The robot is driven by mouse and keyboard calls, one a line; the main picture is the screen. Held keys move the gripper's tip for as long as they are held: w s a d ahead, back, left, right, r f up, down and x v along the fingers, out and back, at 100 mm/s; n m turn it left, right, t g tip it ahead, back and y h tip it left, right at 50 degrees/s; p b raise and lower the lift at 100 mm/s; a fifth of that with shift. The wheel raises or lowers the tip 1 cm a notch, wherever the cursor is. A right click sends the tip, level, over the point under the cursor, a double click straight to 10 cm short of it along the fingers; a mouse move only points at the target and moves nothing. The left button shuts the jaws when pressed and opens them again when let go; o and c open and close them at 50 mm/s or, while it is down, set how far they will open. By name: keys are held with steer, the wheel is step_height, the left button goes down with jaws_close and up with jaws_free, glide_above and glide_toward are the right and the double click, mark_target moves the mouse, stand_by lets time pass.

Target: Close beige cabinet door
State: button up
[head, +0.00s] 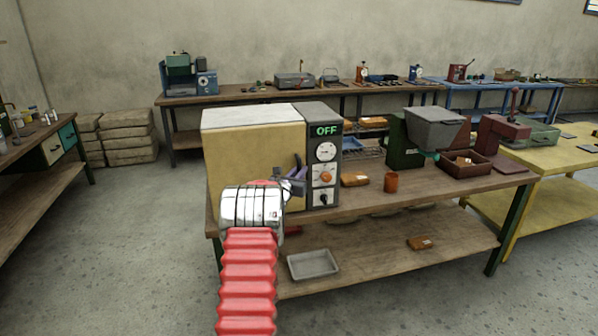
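The beige cabinet (245,150) stands on the left end of the wooden workbench. Its broad beige door faces me, under a pale top. The door looks almost flush with the box; I cannot tell whether a small gap is left at its edge. A dark purplish handle (298,168) sits near the door's right edge. My gripper (293,184) is in front of the door's lower right part, close to the handle. My silver and red arm covers the door's lower middle. The fingers are small and partly hidden, so their opening and any contact with the handle are unclear.
A grey control panel (323,150) reading OFF adjoins the cabinet on the right. An orange-brown cup (391,182), a packet (354,180) and a grey-hoppered machine (435,130) stand further right on the workbench (370,209). A grey tray (313,264) lies on the lower shelf. Floor at left is clear.

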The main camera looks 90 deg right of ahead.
steer(key=o, duration=0.4)
steer(key=shift+w+r, duration=0.15)
steer(key=shift+w, duration=0.4)
steer(key=shift+o, duration=0.2)
steer(key=v, duration=1.3)
steer(key=shift+s+a, duration=0.35)
